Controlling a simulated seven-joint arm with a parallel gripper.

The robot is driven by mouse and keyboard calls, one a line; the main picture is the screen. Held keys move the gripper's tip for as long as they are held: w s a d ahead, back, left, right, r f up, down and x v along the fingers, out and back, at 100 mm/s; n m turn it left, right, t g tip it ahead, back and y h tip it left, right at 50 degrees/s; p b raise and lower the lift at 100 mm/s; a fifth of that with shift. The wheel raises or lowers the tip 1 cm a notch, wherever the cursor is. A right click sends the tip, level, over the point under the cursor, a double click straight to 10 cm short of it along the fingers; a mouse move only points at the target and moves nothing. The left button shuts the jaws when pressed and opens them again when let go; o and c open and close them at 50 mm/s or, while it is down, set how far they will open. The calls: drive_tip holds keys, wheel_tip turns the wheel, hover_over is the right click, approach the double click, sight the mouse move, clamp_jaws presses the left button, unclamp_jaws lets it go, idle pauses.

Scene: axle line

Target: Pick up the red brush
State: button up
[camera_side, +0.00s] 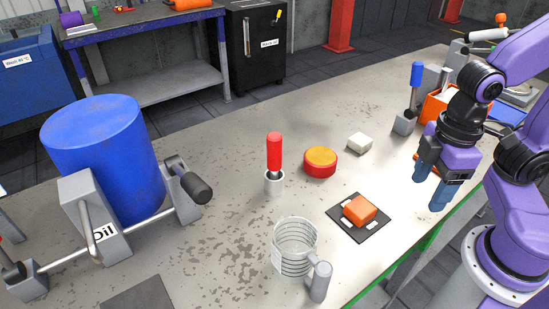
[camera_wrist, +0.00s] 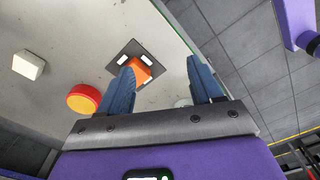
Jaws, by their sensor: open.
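The red brush (camera_side: 274,152) stands upright on the table in the side view, its red handle up and its lower end in a small light-grey cup (camera_side: 274,184). Its bristles are hidden. I do not make it out in the wrist view. My gripper (camera_side: 429,187) is open and empty, above the table's near right edge, well to the right of the brush. In the wrist view my gripper (camera_wrist: 160,67) shows two blue fingers spread apart, with nothing held between them.
An orange block (camera_side: 360,209) lies on a black plate (camera_side: 343,220). A red-and-yellow round piece (camera_side: 320,162) and a white block (camera_side: 359,143) stand right of the brush. A clear measuring jug (camera_side: 295,250) is in front. A blue oil drum (camera_side: 105,150) stands left, a blue-handled tool (camera_side: 416,82) back right.

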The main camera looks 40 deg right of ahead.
drive_tip(key=w+a+r+m, duration=0.4)
drive_tip(key=w+a+m, duration=0.1)
drive_tip(key=w+m, duration=0.3)
drive_tip(key=w+a+r+m, duration=0.4)
drive_tip(key=w+a+m, duration=0.1)
drive_tip(key=w+m, duration=0.25)
wheel_tip(320, 180, up, 4)
drive_tip(key=m, duration=1.4)
hover_over(274, 148)
drive_tip(key=w+d, duration=0.1)
wheel_tip(274, 148, down, 16)
drive_tip(key=shift+w+f, duration=0.1)
drive_tip(key=shift+w, duration=0.05)
drive_tip(key=shift+c, duration=0.3)
drive_tip(key=c, duration=1.1)
drive_tip(key=shift+o, duration=0.2)
wheel_tip(274, 148, up, 10)
drive_tip(key=shift+r, duration=0.15)
